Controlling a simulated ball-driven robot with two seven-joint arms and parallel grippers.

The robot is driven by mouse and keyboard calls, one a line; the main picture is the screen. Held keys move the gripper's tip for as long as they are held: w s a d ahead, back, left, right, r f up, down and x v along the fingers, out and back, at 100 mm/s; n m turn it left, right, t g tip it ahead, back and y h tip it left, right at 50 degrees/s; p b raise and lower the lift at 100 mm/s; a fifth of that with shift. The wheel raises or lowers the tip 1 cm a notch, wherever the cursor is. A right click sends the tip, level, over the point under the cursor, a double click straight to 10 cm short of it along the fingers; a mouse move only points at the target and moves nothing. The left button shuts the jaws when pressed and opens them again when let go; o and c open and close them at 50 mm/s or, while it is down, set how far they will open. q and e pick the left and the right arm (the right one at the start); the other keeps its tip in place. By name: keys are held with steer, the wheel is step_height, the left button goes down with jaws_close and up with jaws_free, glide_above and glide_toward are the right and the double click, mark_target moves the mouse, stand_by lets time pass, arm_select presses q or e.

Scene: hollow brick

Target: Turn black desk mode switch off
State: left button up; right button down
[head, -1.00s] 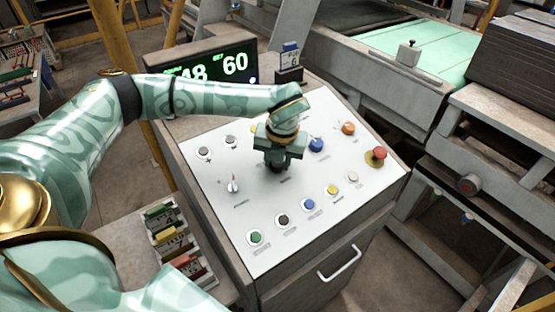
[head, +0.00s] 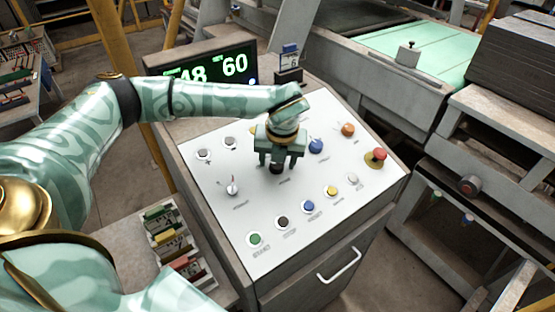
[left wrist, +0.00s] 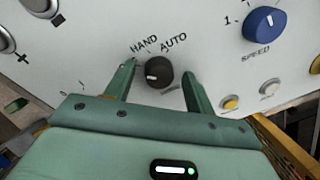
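The black mode switch (left wrist: 159,72) is a round knob below the labels HAND and AUTO in the left wrist view. A short white mark on it points to the left of that picture. In the head view the knob (head: 277,169) shows partly under my left gripper (head: 278,163), in the middle of the white panel. The gripper is open, with one finger on each side of the knob; in the left wrist view (left wrist: 159,75) gaps show between the fingers and the knob. My right gripper is not in view.
The white sloped panel (head: 215,215) also carries a blue speed knob (left wrist: 264,23), a red mushroom button (head: 377,157), a small lever switch (head: 232,188) and a front row of coloured buttons. A display (head: 210,68) stands behind the panel.

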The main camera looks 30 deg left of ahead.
arm_select(q)
steer(key=shift+s, duration=0.1)
steer(key=v, duration=1.6)
steer(key=shift+r, duration=0.1)
